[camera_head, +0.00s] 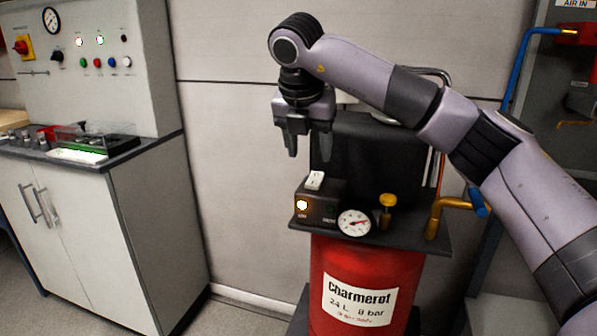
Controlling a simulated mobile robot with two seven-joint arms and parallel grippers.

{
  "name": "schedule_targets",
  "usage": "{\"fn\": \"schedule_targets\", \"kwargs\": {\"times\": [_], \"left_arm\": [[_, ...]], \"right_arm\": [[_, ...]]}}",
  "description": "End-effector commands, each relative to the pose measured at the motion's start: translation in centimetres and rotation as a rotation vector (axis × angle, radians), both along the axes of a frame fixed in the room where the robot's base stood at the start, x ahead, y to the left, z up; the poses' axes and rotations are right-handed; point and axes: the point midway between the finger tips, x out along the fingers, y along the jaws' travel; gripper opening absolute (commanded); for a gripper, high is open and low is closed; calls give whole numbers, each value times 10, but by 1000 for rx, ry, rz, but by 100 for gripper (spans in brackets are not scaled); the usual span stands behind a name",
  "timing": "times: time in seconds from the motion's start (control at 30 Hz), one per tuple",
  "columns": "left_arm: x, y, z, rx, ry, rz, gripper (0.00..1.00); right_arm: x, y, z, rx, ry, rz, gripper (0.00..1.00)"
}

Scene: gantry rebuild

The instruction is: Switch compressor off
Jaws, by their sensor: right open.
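The compressor has a red tank (327,262) with a white "Charmerot 24 L 8 bar" label. A round pressure gauge (354,223) stands beside the box. My right gripper (306,150) points down above and just behind the switch, apart from it, with its fingers open and empty. My left gripper is out of view.
A brass valve with a yellow knob (387,200) and a brass pipe (440,211) stand right of the gauge. A grey control cabinet (95,105) with a worktop is at the left. A blue air hose (517,70) runs at the right.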

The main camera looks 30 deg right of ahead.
Motion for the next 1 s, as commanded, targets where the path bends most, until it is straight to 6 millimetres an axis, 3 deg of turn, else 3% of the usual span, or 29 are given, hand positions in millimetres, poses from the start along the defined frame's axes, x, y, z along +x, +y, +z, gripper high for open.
{"fn": "schedule_targets", "kwargs": {"times": [0.5, 0.83, 0.87, 1.0], "left_arm": [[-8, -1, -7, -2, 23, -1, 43], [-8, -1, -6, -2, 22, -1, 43], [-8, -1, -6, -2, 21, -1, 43], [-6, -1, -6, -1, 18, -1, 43]], "right_arm": [[15, -20, -59, -3, 1, -4, 55], [17, -21, -64, -3, 0, -4, 55], [17, -21, -64, -3, 0, -4, 52], [17, -21, -64, -3, 0, -3, 6]]}}
